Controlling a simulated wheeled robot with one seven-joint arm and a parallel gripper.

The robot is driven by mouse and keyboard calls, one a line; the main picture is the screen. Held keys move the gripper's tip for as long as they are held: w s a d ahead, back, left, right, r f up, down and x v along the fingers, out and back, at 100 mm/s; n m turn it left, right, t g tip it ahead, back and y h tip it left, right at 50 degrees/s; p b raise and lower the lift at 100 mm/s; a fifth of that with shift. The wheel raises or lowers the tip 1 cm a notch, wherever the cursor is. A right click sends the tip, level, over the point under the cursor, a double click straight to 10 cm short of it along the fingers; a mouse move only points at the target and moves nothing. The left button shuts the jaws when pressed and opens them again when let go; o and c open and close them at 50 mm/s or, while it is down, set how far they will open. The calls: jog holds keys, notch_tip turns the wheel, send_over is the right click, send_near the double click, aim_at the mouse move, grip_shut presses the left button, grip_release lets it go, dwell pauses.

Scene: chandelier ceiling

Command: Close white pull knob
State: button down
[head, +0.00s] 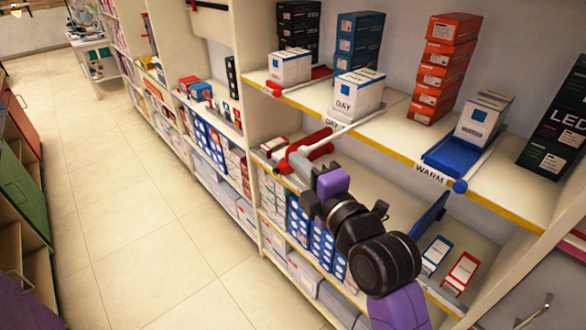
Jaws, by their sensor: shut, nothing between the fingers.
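The white pull knob (333,115) shows as a small pale shape at the front edge of the upper shelf, by the DAY label and below a white DAY box (358,92). It is small, and I cannot tell how far its slide stands out. My gripper (282,160) is shut and empty, low and left of the knob, around the level of the shelf below. It appears apart from the knob. Red parts beside the gripper partly blend with it. My purple and black arm reaches up from the lower right.
A blue slide (455,155) with a blue knob (460,186) stands at the WARM label to the right. A red slide (300,82) lies to the left. Stacked orange boxes (440,70) stand behind. The tiled aisle floor (150,220) is clear.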

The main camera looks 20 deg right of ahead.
aim_at(333, 138)
jog(key=shift+w+d, duration=0.1)
jog(key=shift+d, duration=0.2)
jog(key=w+d+b, duration=0.1)
jog(key=d+b, duration=0.1)
jog(key=d, duration=0.1)
jog(key=w+d+b, duration=0.1)
jog(key=d+b, duration=0.1)
jog(key=d, duration=0.1)
jog(key=w+d+b, duration=0.1)
jog(key=d, duration=0.3)
jog(key=shift+w+f+b, duration=0.1)
jog(key=shift+f+b, duration=0.1)
jog(key=shift+b, duration=0.2)
jog(key=shift+w+d+r, duration=0.15)
jog(key=shift+d, duration=0.3)
jog(key=shift+a, duration=0.15)
